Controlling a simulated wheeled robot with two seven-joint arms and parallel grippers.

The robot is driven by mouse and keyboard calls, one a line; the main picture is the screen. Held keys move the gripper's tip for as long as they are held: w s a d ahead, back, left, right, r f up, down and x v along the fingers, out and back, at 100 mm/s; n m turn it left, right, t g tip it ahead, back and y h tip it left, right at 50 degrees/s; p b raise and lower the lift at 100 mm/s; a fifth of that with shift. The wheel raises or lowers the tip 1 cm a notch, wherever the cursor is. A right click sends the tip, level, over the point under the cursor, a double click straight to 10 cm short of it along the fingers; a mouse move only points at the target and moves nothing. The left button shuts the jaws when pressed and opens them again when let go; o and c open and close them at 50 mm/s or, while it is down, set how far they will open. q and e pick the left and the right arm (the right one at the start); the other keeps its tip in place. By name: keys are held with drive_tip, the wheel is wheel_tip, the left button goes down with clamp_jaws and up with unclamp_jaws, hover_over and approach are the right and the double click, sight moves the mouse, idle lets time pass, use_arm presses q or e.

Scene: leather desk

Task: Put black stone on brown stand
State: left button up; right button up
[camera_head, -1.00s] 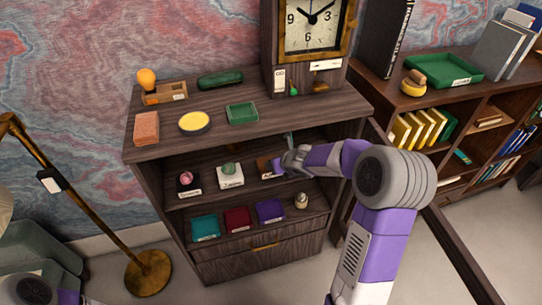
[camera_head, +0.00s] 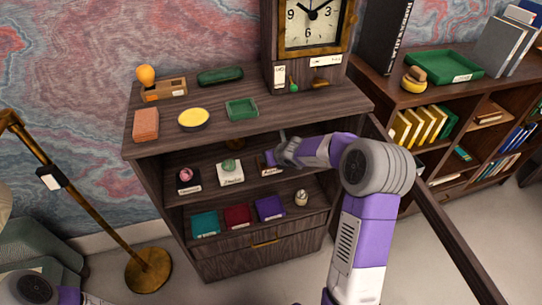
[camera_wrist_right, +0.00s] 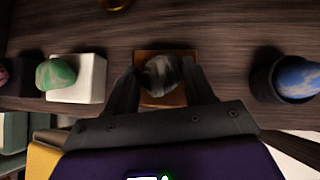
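The black stone (camera_wrist_right: 161,74), dark grey with pale streaks, shows between my right gripper's fingers in the wrist view. It appears to sit on the brown stand (camera_wrist_right: 160,98), a small square block on the middle shelf. The stand also shows in the head view (camera_head: 269,170), partly hidden by my right gripper (camera_head: 282,152). In the wrist view the right gripper's fingers (camera_wrist_right: 160,82) stand on both sides of the stone, seemingly with small gaps. My left gripper is out of view; only part of my left arm shows at the bottom left.
A white stand (camera_wrist_right: 85,80) with a green stone (camera_wrist_right: 55,74) is left of the brown stand. A blue stone (camera_wrist_right: 297,77) in a dark holder is to the right. The shelf top (camera_head: 150,150) lies above; teal, red and purple items (camera_head: 270,208) are below.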

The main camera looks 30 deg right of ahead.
drive_tip(key=o, duration=0.3)
drive_tip(key=shift+o, duration=0.2)
